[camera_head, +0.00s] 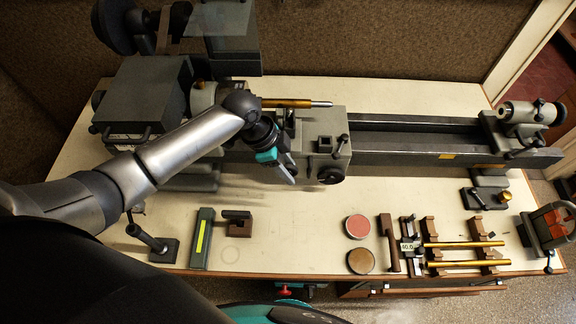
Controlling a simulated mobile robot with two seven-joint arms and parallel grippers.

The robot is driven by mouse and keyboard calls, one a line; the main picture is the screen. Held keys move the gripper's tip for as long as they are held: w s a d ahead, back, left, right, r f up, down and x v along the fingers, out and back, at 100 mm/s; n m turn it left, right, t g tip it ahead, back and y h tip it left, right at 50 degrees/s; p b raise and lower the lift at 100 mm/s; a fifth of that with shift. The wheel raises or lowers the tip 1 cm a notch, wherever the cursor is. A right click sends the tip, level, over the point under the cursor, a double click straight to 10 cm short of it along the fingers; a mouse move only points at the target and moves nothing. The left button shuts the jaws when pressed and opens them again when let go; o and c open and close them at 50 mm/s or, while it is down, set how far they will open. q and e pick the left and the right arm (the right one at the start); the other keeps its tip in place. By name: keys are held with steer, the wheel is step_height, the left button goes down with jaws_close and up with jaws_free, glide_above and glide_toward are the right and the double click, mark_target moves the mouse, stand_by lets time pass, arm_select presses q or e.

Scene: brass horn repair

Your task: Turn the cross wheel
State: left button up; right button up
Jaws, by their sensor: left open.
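The lathe carriage (320,130) is a grey block on the lathe bed in the middle of the view. A small dark round wheel (331,176), which looks like the cross wheel, sits low on its front side. My left gripper (288,172) reaches in from the left over the lathe, with teal parts near its jaws. It is open and empty, a little left of the wheel and apart from it in the picture; the height difference is hard to judge. My right gripper does not show.
A brass rod (290,103) runs from the headstock above the carriage. The tailstock (525,115) stands at the right end of the bed. Two round tins (357,227), wooden racks with brass tubes (465,245) and a green box (202,238) lie along the bench front. Bare bench lies below the wheel.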

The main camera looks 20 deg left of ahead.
arm_select(q)
steer(key=shift+c, duration=0.2)
steer(key=c, duration=0.6)
jaws_close()
